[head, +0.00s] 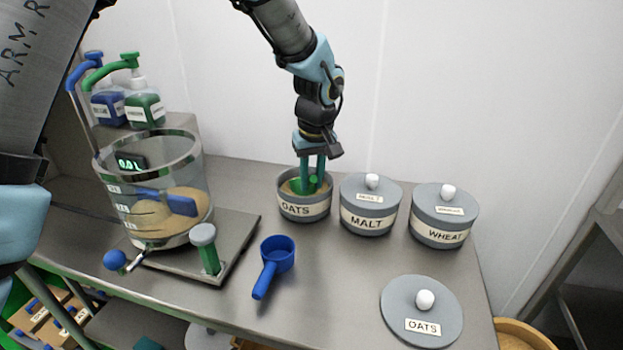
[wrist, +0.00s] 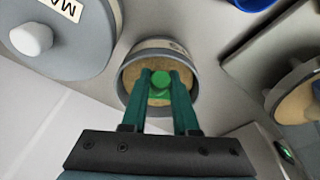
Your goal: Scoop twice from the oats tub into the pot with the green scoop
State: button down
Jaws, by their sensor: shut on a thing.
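The open grey oats tub (head: 304,209) stands at the back of the counter, with tan oats inside. My gripper (head: 313,184) points down into its mouth and is shut on the green scoop (head: 322,186). In the wrist view the green scoop (wrist: 160,82) sits between the fingertips over the oats, inside the rim of the tub (wrist: 130,92). The scoop's bowl is mostly hidden, so I cannot tell how full it is. The clear pot (head: 183,165) stands to the left, with a tan heap inside and a display reading 0.0 L.
The lidded malt tub (head: 368,216) and wheat tub (head: 443,229) stand right of the oats tub. The oats lid (head: 421,318) lies front right. A blue scoop (head: 276,254) lies mid-counter.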

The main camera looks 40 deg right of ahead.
jog(key=shift+r+p, duration=2)
jog(key=shift+r, duration=1.25)
jog(key=shift+t+b, duration=0.3)
jog(key=shift+b, duration=0.55)
notch_tip(320, 180, up, 2)
jog(key=t+h+b, duration=0.1)
jog(key=t+b, duration=0.2)
jog(key=b, duration=0.6)
jog(key=shift+h, duration=0.3)
notch_tip(320, 180, up, 2)
jog(key=t+h+b, duration=0.1)
jog(key=t+b, duration=0.2)
jog(key=b, duration=1)
jog(key=shift+r+t+h, duration=0.15)
jog(key=shift+t+h, duration=0.15)
jog(key=shift+r+b, duration=0.35)
